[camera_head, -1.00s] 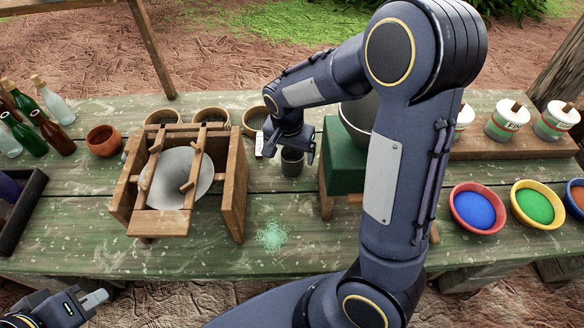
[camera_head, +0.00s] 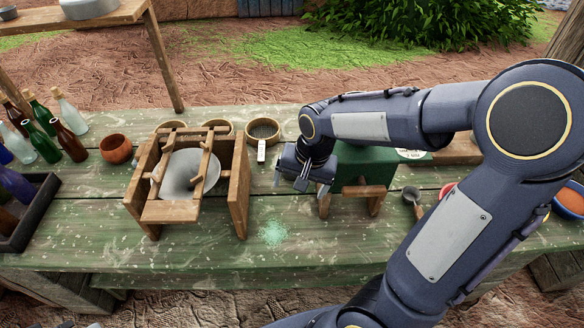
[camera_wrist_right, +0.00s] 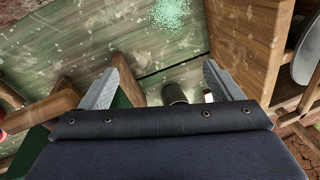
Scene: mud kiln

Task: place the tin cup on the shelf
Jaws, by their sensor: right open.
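The tin cup is hidden behind my right gripper (camera_head: 312,187) in the head view. In the right wrist view a small dark grey cylinder (camera_wrist_right: 174,93), which looks like the cup, shows between my open fingers, partly cut off by the gripper body. I cannot tell if the fingers reach around it. My right gripper (camera_wrist_right: 172,85) is open, low over the green table (camera_head: 300,240), between the wooden frame and the green box. A raised wooden shelf (camera_head: 120,14) stands at the back left. Only a sliver of my left gripper (camera_head: 94,325) shows at the bottom edge.
A wooden frame (camera_head: 238,190) holding a pale disc stands left of my right gripper. A green box on a wooden stand (camera_head: 365,165) is close on its right. Bowls (camera_head: 263,128) stand behind, bottles (camera_head: 42,118) at the left. Green powder (camera_head: 272,232) lies in front.

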